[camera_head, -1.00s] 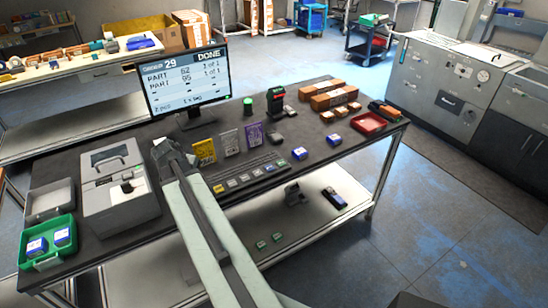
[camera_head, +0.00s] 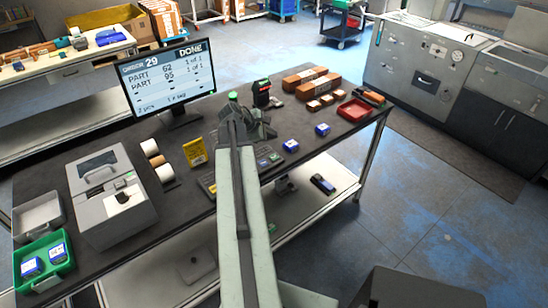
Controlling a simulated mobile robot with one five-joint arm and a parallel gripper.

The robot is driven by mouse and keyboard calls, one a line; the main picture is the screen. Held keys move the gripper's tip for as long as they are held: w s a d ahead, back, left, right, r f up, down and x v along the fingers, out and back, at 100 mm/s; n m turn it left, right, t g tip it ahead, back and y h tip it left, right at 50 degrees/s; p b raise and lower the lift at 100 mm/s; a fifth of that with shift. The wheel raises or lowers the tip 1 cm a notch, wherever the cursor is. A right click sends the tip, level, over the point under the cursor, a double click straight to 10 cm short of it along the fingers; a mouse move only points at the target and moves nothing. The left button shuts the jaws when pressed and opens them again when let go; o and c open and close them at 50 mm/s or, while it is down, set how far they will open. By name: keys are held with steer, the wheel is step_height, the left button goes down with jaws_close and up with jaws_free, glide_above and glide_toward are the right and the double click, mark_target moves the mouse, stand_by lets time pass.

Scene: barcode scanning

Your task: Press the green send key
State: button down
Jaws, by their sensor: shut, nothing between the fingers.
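The key strip (camera_head: 208,187) lies along the front of the dark table, mostly hidden behind my arm. A small green key (camera_head: 275,157) shows at its right end, just right of my arm, with a greyish key beside it. My gripper (camera_head: 250,122) is shut and empty. In the picture it lies above and left of the green key; its height over the table is hard to tell. The monitor (camera_head: 170,82) reads order 29, parts 62 and 95, each 1 of 1, and DONE.
A green-topped post (camera_head: 233,97) and black scanner (camera_head: 261,93) stand behind my gripper. A yellow card (camera_head: 195,152) stands left of my arm, blue boxes (camera_head: 290,146) right. Far right is a red tray (camera_head: 354,110); left, a grey machine (camera_head: 112,195) and green bin (camera_head: 45,264).

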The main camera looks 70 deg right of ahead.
mark_target(272, 158)
steer(key=shift+f, duration=0.15)
step_height(272, 158, down, 8)
steer(key=b, duration=0.8)
steer(key=shift+f+b, duration=0.25)
steer(key=shift+b, duration=0.15)
stand_by(1.1)
steer(key=shift+f+b, duration=0.45)
steer(key=shift+f+b, duration=0.4)
steer(key=shift+b, duration=0.05)
stand_by(0.4)
steer(key=shift+r, duration=0.15)
steer(key=shift+r+p, duration=0.7)
steer(key=shift+p, duration=0.2)
